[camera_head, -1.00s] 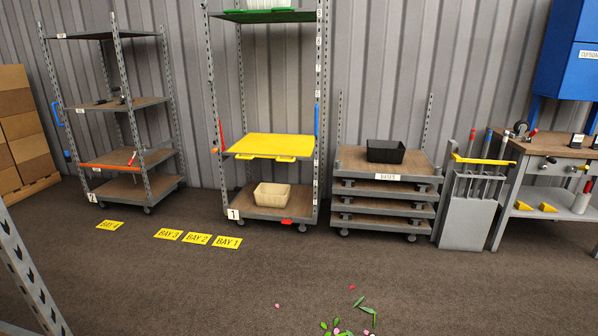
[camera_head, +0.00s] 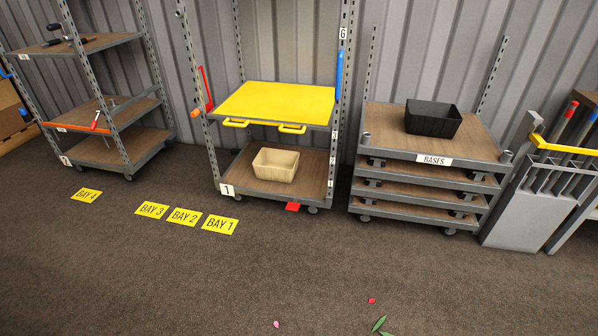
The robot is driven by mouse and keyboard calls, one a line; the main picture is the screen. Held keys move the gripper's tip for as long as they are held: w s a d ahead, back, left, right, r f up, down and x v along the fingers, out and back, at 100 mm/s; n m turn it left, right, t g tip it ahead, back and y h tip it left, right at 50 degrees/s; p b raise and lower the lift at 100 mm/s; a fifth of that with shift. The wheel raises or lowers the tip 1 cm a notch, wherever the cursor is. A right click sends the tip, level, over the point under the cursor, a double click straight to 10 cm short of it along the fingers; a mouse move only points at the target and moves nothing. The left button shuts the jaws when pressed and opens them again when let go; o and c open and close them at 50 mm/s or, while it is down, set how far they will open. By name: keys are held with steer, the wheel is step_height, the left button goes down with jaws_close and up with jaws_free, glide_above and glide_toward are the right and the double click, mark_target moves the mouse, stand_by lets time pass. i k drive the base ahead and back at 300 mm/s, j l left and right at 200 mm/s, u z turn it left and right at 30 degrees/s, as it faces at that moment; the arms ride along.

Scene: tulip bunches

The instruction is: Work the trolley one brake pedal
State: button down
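Trolley one (camera_head: 324,179) stands against the corrugated wall, left of the stacked bases, with a white "1" label (camera_head: 227,190) at its lower left corner. Its red brake pedal (camera_head: 293,207) sticks out low at the front edge, right of centre, close to the floor. I cannot tell from here whether the pedal is pressed or raised. A yellow shelf (camera_head: 276,103) with two front handles sits above the bottom deck, and a cream basket (camera_head: 275,164) stands on that deck. My gripper is not in view.
Stacked bases (camera_head: 432,160) with a black crate (camera_head: 433,118) stand to the right. Trolley 2 (camera_head: 118,149) stands left. Yellow bay markers (camera_head: 184,216) lie flat on the floor. Petals and leaves (camera_head: 379,324) lie at the bottom. The floor before trolley one is mostly clear.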

mark_target(293, 207)
steer(key=i+u, duration=0.1)
steer(key=i, duration=0.5)
steer(key=i+l, duration=0.1)
steer(key=i, duration=0.5)
steer(key=i+l+u, duration=0.15)
steer(key=i, duration=0.5)
steer(key=i+l+u, duration=0.1)
steer(key=i+u, duration=0.3)
steer(key=i+l+u, duration=0.2)
steer(key=u, duration=0.2)
steer(key=i+l+u, duration=0.65)
steer(key=l+u, duration=0.15)
steer(key=i+l+u, duration=0.1)
steer(key=l, duration=0.15)
steer(key=i+l+u, duration=0.15)
steer(key=k+l, duration=0.05)
